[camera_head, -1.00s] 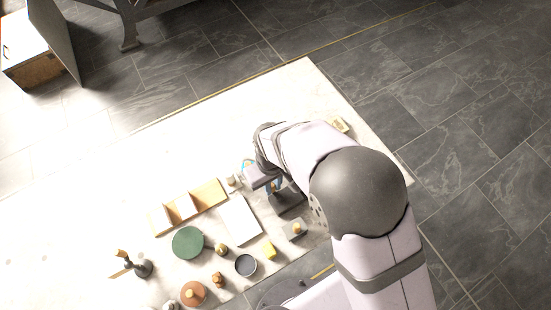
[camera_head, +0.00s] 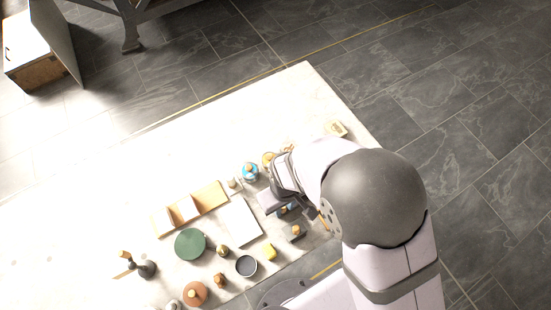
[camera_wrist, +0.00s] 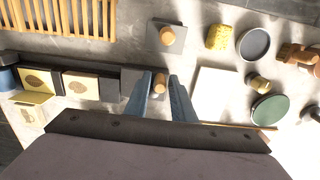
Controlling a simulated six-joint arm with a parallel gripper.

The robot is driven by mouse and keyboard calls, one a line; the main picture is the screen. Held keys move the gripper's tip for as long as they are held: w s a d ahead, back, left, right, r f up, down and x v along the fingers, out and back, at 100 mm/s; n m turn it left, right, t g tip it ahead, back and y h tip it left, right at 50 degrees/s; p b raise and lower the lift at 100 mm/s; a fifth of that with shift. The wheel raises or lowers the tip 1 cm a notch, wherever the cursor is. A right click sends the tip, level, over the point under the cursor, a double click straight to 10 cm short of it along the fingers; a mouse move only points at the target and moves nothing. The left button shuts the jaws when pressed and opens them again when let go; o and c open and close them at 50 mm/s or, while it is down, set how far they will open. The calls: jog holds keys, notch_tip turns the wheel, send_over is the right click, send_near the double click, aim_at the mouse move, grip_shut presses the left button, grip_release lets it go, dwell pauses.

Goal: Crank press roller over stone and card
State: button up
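In the wrist view, a long dark press bed (camera_wrist: 55,65) runs in from the left. Two cream pieces with brown prints, one (camera_wrist: 35,82) farther left and one (camera_wrist: 82,85) nearer my gripper, lie along it; I cannot tell which is stone and which is card. A short wooden handle (camera_wrist: 160,83) stands at the right end, beside dark blocks. My gripper (camera_wrist: 161,79) is open, with its fingers either side of the handle; contact is unclear. In the head view my gripper (camera_head: 285,208) is at the table's right part, and my arm hides most of the press.
A pale slab (camera_head: 240,222), wooden rack (camera_head: 190,207), green disc (camera_head: 189,243), dark dish (camera_head: 246,265), yellow sponge (camera_head: 270,252) and knobbed block (camera_head: 296,232) crowd the nearby table. A slatted wooden rack (camera_wrist: 60,18) lies beyond the bed. The table's far left is clear.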

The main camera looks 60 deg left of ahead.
jog(key=shift+r, duration=0.15)
jog(key=shift+r+p, duration=2.9)
jog(key=shift+r, duration=0.5)
jog(key=w+d+r+m+b, duration=0.1)
jog(key=w+d+r+m, duration=0.3)
jog(key=w+d, duration=0.4)
jog(key=w+d+r+m, duration=0.35)
jog(key=w+d, duration=0.25)
jog(key=w, duration=0.4)
jog(key=d+r+m, duration=0.1)
jog(key=d+m, duration=0.2)
jog(key=d, duration=0.5)
jog(key=d+r+m+b, duration=0.1)
jog(key=d+m, duration=0.3)
jog(key=d, duration=0.4)
jog(key=d+r+m, duration=0.2)
jog(key=d+m, duration=0.1)
jog(key=d, duration=0.5)
jog(key=shift+s+d+r+m+b, duration=0.2)
jog(key=shift+s+r+m+b, duration=0.05)
jog(key=shift+s+b, duration=0.1)
